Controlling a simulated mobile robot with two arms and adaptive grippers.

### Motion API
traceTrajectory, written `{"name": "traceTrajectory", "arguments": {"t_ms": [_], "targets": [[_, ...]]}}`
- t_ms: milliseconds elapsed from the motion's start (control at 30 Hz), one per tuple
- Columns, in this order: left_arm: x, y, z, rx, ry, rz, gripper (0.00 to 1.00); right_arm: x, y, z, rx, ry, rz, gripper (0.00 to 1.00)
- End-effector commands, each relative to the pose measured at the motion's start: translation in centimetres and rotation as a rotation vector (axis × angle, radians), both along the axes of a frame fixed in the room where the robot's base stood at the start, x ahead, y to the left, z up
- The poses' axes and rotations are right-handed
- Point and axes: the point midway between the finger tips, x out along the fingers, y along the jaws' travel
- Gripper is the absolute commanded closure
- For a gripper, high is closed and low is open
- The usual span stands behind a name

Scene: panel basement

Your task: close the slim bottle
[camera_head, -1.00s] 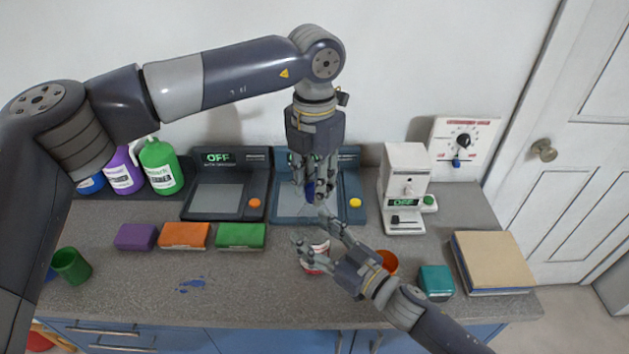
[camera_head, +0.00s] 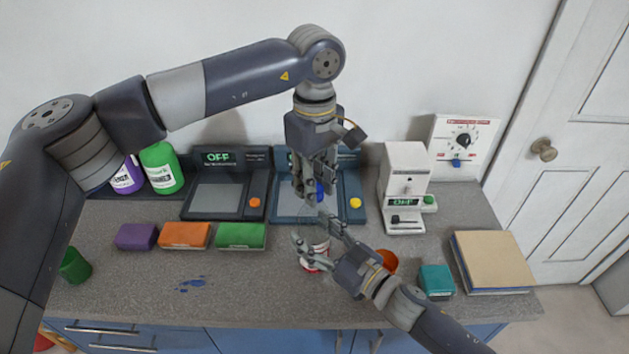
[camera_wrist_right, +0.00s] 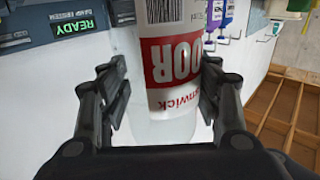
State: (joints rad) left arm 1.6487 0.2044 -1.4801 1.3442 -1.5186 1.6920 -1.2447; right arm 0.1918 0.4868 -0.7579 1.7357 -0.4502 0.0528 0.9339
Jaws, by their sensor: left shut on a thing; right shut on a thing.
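The slim bottle (camera_head: 313,262) stands near the front of the counter, with a red and white label that fills the middle of the right wrist view (camera_wrist_right: 172,62). My right gripper (camera_head: 319,232) is shut on the bottle, with one finger on each side of it in the right wrist view (camera_wrist_right: 162,95). My left gripper (camera_head: 314,192) points down, higher up and behind the bottle's top in the head view. It is shut on a small blue thing (camera_head: 320,187), which looks like a cap. The bottle's mouth is hard to make out.
Two dark panel devices (camera_head: 217,190) (camera_head: 290,207) and a white machine (camera_head: 404,165) stand at the back. Purple (camera_head: 136,237), orange (camera_head: 185,235) and green (camera_head: 241,236) blocks lie to the left. An orange cup (camera_head: 386,261) and a teal box (camera_head: 437,280) are close by on the right.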

Motion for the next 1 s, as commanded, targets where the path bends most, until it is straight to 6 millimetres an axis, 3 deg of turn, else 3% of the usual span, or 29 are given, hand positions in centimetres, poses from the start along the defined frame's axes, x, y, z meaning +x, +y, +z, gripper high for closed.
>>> {"name": "traceTrajectory", "arguments": {"t_ms": [67, 200, 233, 333, 733, 867, 1000], "targets": [[0.1, 0.1, 0.0, 0.000, -0.004, -0.098, 1.00, -0.1, 0.0, 0.0, -0.001, -0.001, 0.002, 1.00], [0.1, 0.1, 0.0, 0.000, -0.004, -0.095, 1.00, -0.1, 0.0, 0.0, -0.001, -0.001, 0.002, 1.00], [0.1, 0.1, 0.0, 0.000, -0.004, -0.095, 0.71, -0.1, 0.0, 0.0, -0.001, -0.001, 0.002, 1.00], [0.1, 0.1, 0.0, 0.000, -0.004, -0.094, 0.50, -0.1, 0.0, 0.0, -0.001, -0.001, 0.002, 1.00], [0.1, 0.0, 0.5, 0.000, -0.003, -0.094, 0.50, 0.0, 0.0, 0.0, -0.001, -0.001, 0.001, 1.00], [0.2, 0.0, 2.2, 0.000, -0.005, -0.093, 0.50, 0.0, 0.0, 0.0, -0.001, -0.001, 0.001, 1.00], [0.2, 0.0, 5.2, 0.000, -0.006, -0.093, 0.50, 0.0, 0.0, 0.0, -0.001, 0.000, 0.000, 1.00]]}}
